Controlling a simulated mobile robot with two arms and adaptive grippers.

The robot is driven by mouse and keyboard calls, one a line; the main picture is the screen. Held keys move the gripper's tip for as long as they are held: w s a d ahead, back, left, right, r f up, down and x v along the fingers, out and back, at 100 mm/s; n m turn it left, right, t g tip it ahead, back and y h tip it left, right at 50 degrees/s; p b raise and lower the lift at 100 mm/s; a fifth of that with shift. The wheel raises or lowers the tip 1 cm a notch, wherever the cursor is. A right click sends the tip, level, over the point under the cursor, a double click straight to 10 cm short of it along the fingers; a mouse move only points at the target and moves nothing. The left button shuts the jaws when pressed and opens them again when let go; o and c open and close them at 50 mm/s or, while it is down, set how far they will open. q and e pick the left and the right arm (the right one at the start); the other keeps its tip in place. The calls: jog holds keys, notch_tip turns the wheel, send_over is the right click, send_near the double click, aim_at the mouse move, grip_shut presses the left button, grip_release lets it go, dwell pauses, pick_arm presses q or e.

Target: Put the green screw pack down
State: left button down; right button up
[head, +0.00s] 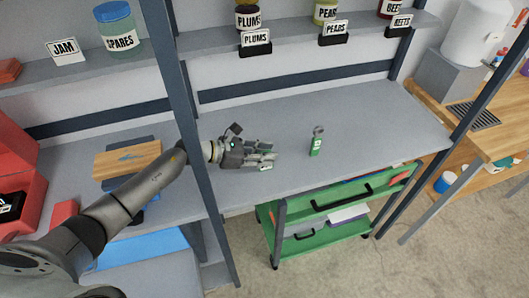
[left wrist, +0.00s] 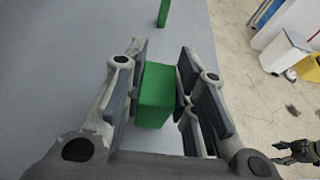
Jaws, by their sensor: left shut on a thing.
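My left gripper (head: 262,158) is shut on a green screw pack (head: 266,167), low over the grey shelf board near its front edge. In the left wrist view the green pack (left wrist: 157,95) sits between the two finger pads. I cannot tell whether its underside touches the board. A second green pack with a grey top (head: 316,143) stands upright to the right of the gripper, apart from it. A dark jointed shape that looks like my right gripper (left wrist: 300,152) is at the lower right of the left wrist view, too small to read.
A dark upright post (head: 190,125) stands left of the gripper. A wooden-topped block (head: 127,158) lies farther left. A green drawer cart (head: 330,212) is under the board. Labelled jars, such as plums (head: 249,18), stand on the upper shelf. Board space around the second pack is clear.

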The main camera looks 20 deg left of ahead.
pick_arm(q)
jog(key=shift+f+b, duration=0.15)
jog(key=shift+b, duration=0.15)
jog(key=c, duration=1.2)
grip_release()
jog(key=shift+o, duration=0.2)
